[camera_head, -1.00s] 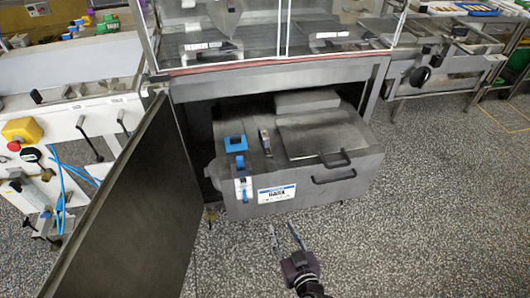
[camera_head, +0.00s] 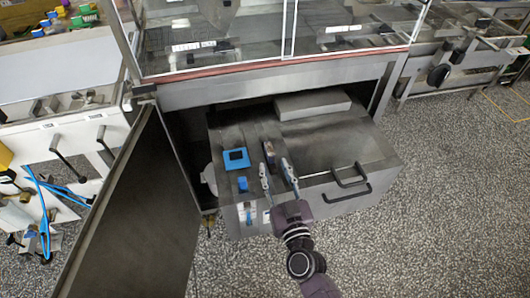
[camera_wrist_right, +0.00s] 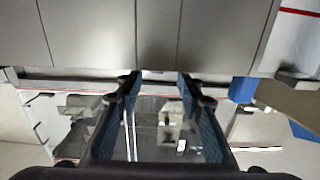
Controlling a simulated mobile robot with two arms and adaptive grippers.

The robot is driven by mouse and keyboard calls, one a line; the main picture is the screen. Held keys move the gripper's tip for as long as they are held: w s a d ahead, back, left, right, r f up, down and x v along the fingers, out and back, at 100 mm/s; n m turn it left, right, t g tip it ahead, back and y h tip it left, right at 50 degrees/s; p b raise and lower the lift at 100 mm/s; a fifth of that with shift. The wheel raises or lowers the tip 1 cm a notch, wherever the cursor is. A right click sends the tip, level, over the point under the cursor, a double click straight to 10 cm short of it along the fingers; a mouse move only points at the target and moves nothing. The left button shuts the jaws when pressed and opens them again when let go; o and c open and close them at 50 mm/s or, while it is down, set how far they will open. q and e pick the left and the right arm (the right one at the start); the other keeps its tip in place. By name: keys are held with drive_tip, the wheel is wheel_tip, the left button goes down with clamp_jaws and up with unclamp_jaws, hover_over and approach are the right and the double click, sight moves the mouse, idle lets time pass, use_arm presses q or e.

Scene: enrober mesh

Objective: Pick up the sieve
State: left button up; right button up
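A flat grey panel (camera_head: 335,140) lies in the top of a metal tank (camera_head: 230,130), with a dark bar handle (camera_head: 349,174) at its front edge. It looks like the sieve, but I cannot see a mesh. My right gripper (camera_head: 277,173) is over the tank's front part, to the left of the handle, fingers apart and empty. In the right wrist view my gripper (camera_wrist_right: 158,88) is also open with nothing between the fingers. A small dark fitting (camera_head: 268,150) stands just beyond the fingertips. My left gripper is not in view.
A second handle (camera_head: 345,197) is on the tank's front. A blue square frame (camera_head: 236,158) sits on its top left. An open cabinet door (camera_head: 140,215) stands at left. The glass-fronted machine (camera_head: 280,70) overhangs the tank's back. The floor at right (camera_head: 450,200) is clear.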

sight(270, 149)
drive_tip(key=shift+w+a+f, duration=0.1)
drive_tip(key=shift+w+a, duration=0.05)
drive_tip(key=shift+w, duration=0.65)
drive_tip(key=shift+r+x, duration=0.25)
drive_tip(key=shift+x, duration=0.8)
drive_tip(key=x, duration=0.2)
drive_tip(key=shift+w+f, duration=0.15)
drive_tip(key=shift+w, duration=0.6)
drive_tip(key=shift+w+a, duration=0.15)
drive_tip(key=shift+w, duration=0.05)
drive_tip(key=c, duration=0.8)
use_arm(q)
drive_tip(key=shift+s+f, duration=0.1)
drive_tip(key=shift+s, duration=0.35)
use_arm(e)
clamp_jaws()
